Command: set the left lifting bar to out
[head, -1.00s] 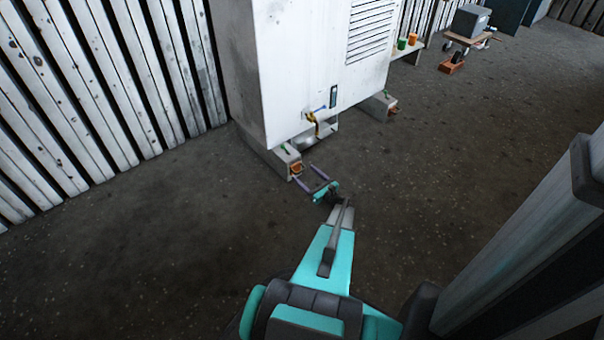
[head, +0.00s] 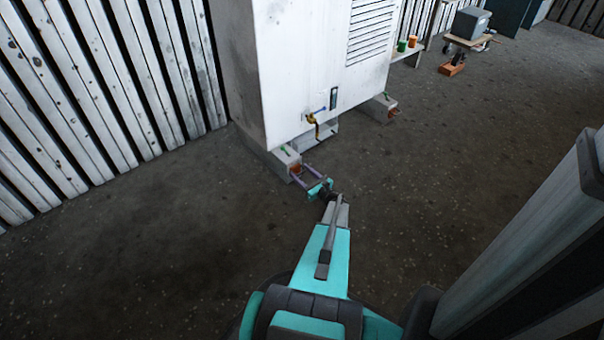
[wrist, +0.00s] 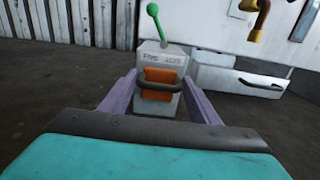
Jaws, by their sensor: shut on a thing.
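The left lifting bar shows as an orange end piece (wrist: 160,77) with a dark handle (wrist: 158,86) in the front of a grey block at the housing's near bottom corner. In the head view the orange end (head: 296,169) is small and partly hidden. A green lever (wrist: 155,20) stands on top of the block, its knob tilted left. The lettering under it is too blurred to read. My gripper (wrist: 159,85) has its purple fingers on both sides of the handle, shut on it. It also shows in the head view (head: 301,172), low before the block.
The white housing (head: 300,70) stands above the block. A brass tap (head: 313,122) hangs over a pale box with a handle (wrist: 240,82), right of my gripper. A second block (head: 379,107) sits further right. A slatted wall (head: 90,90) is at left. The floor around is clear.

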